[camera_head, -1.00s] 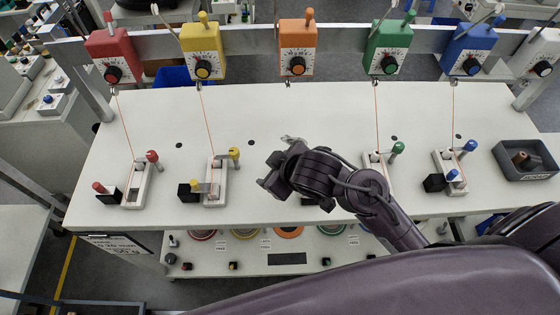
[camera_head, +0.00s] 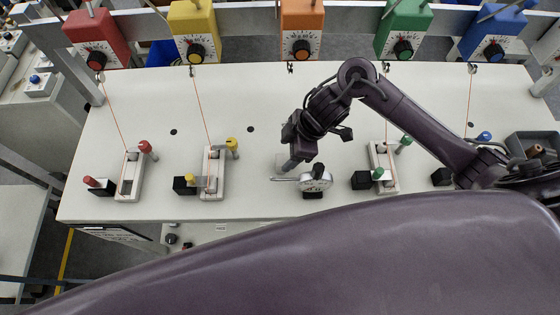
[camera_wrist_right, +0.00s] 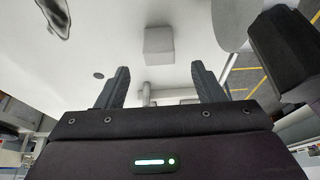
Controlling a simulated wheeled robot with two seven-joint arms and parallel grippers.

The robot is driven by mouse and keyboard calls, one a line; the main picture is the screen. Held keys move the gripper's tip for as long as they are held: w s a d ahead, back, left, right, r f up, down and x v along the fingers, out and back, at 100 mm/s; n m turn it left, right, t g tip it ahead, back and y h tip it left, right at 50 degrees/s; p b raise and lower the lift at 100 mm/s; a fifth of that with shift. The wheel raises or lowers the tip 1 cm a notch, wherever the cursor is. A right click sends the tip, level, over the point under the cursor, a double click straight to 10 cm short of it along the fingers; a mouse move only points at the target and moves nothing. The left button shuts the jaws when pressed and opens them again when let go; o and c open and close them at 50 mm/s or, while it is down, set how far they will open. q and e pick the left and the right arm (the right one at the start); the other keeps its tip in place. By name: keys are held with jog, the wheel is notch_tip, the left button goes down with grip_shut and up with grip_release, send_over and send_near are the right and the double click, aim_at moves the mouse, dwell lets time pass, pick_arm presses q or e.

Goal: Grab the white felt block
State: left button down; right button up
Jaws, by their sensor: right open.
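The white felt block (camera_wrist_right: 158,42) shows in the right wrist view as a pale block on the white table, past my fingertips and roughly centred between them. In the head view a pale block (camera_head: 289,164) shows just below my right gripper (camera_head: 302,147) and is partly hidden by it. My right gripper is open in the wrist view (camera_wrist_right: 160,85), with its two dark fingers apart and nothing held. The height between fingers and block is hard to judge. My left gripper is not in view.
Fixtures with red (camera_head: 130,178), yellow (camera_head: 212,175) and green (camera_head: 384,170) knobs and taut threads stand either side. The table (camera_head: 240,110) is clear behind.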

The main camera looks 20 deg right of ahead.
aim_at(280, 159)
jog(key=x, duration=0.3)
jog(key=shift+d, duration=0.15)
jog(key=shift+s+f, duration=0.15)
jog(key=shift+f, duration=0.4)
jog(key=c, duration=1.1)
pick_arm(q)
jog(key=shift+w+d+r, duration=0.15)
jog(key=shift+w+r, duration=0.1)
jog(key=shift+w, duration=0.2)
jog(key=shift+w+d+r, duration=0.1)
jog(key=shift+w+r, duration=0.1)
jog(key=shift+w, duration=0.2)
pick_arm(e)
jog(key=shift+o, duration=0.2)
